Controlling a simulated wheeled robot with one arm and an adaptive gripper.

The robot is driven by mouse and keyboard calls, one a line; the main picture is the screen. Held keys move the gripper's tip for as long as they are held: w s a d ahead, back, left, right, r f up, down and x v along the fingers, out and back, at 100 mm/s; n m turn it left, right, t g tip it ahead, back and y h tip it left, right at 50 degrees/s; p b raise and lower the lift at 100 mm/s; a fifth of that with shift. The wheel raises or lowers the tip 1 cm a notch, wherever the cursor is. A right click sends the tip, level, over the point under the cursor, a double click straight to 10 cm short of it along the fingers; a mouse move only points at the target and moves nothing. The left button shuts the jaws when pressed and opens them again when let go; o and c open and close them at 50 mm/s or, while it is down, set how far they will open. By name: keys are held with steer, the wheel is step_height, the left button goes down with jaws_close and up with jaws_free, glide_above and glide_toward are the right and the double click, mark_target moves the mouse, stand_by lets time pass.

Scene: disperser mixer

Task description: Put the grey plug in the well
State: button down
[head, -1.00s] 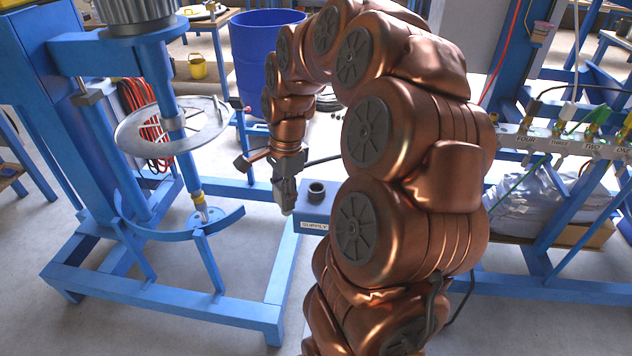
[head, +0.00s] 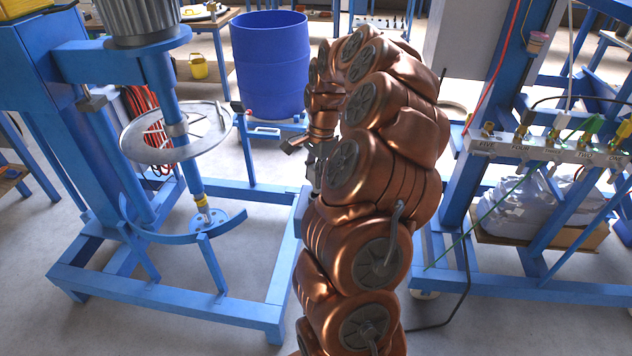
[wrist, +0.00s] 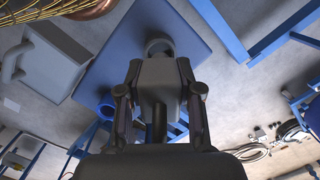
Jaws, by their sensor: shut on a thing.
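In the wrist view my gripper (wrist: 160,92) is shut on a grey, block-like piece (wrist: 158,76), which I take to be the grey plug. A grey ring with an opening (wrist: 160,44), likely the well, shows just beyond the plug over a blue surface (wrist: 110,50). The plug overlaps the ring's near side, and I cannot tell whether they touch. In the head view my gripper (head: 312,170) is partly hidden behind my copper arm. The blue box (head: 299,208) below it is almost fully covered, and neither plug nor ring can be made out there.
A blue mixer frame with a round metal disc (head: 150,142) stands at left. A blue drum (head: 270,60) stands behind. At right is a rack with labelled hose fittings (head: 560,148). Open floor lies between frame and rack.

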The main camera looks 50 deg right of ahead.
step_height(320, 180, down, 3)
steer(key=shift+s+r+p, duration=0.1)
steer(key=shift+p, duration=0.65)
steer(key=shift+f, duration=0.2)
steer(key=shift+f+b, duration=0.2)
steer(key=shift+b, duration=0.15)
steer(key=c, duration=0.8)
jaws_free()
steer(key=shift+r, duration=0.1)
steer(key=shift+o, duration=0.2)
